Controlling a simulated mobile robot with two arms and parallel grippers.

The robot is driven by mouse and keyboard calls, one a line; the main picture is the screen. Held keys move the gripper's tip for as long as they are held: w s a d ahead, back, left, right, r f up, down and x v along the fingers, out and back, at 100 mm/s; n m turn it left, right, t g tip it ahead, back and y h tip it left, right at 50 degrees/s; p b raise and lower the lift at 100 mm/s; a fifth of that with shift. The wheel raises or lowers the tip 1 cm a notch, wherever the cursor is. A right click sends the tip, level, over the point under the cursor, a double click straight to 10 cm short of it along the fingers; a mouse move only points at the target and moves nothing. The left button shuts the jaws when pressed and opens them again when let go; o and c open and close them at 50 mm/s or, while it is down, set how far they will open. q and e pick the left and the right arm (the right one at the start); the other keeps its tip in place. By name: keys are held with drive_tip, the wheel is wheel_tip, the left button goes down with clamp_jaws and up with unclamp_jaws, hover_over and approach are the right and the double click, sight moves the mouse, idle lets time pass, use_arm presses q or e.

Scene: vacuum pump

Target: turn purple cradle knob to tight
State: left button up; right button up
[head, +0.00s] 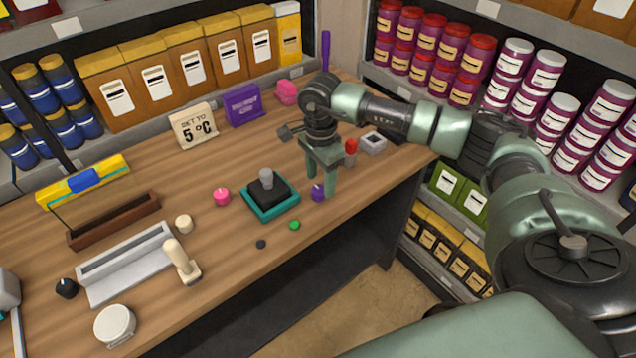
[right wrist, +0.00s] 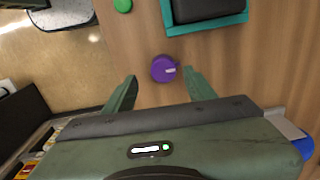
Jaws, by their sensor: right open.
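The purple knob (head: 318,193) stands on the wooden bench near its front edge, just right of the teal-framed black cradle (head: 270,197) with a grey post on it. In the right wrist view the purple knob (right wrist: 165,69) is round with a pale mark on its right side. My right gripper (head: 324,182) is open, its fingers pointing down around the knob in the head view. In the right wrist view the open fingers (right wrist: 160,85) lie to either side and slightly short of the knob, with nothing between them. I cannot tell whether they touch it. My left gripper is not in view.
A green button (head: 294,225) and a dark button (head: 261,244) lie near the bench's front edge. A pink knob (head: 222,196) stands left of the cradle. A red-topped item (head: 350,150) and a grey box (head: 373,143) stand behind my right gripper.

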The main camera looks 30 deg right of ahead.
sight(319, 189)
drive_tip(key=f, duration=0.2)
drive_tip(key=shift+w+f+p, duration=0.25)
drive_tip(key=shift+f+p, duration=0.05)
drive_tip(key=shift+f, duration=0.75)
drive_tip(key=c, duration=1)
clamp_jaws()
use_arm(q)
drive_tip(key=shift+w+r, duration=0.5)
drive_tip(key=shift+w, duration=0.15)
